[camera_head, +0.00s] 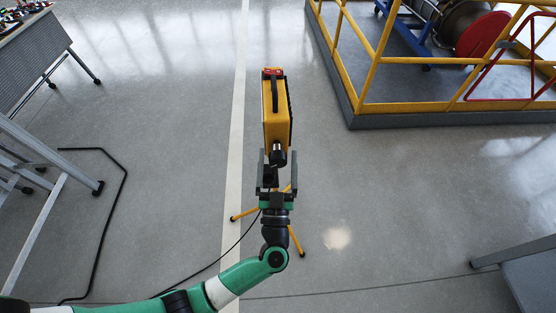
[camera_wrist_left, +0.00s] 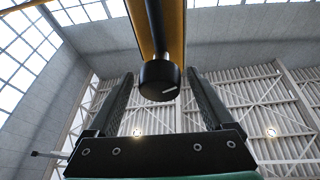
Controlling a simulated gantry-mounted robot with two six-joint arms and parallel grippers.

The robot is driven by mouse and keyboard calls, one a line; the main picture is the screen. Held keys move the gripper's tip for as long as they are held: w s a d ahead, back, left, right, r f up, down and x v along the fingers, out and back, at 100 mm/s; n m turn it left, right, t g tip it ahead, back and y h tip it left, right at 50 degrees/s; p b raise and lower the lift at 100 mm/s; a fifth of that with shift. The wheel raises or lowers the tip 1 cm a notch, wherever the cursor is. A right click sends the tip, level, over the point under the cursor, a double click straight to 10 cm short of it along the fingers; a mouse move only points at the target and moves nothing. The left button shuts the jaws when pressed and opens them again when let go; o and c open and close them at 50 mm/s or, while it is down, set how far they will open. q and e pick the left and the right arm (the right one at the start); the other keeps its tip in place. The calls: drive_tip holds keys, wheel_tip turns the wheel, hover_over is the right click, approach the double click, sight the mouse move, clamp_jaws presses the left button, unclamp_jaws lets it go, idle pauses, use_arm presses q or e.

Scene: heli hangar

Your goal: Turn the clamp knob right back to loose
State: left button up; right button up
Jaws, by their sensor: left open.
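A yellow and black box-shaped unit (camera_head: 277,115) with a red top end and a dark handle stands on a tripod with yellow legs (camera_head: 297,240). The black clamp knob (camera_head: 279,157) sticks out from its near end. In the left wrist view the round knob (camera_wrist_left: 160,80) shows a short white mark on its face, towards the lower right. My left gripper (camera_head: 277,168) is open, with one finger on each side of the knob. In the wrist view gaps show between the knob and both fingers. My right gripper is not in view.
A yellow-railed platform (camera_head: 372,62) with a cable drum stands at the upper right. A table (camera_head: 40,58) stands at the left, and a dark surface (camera_head: 530,275) at the lower right. A black cable (camera_head: 215,262) runs across the floor. The floor around the tripod is otherwise clear.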

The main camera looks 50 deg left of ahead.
use_arm(q)
drive_tip(key=c, duration=1.3)
drive_tip(key=shift+c, duration=0.2)
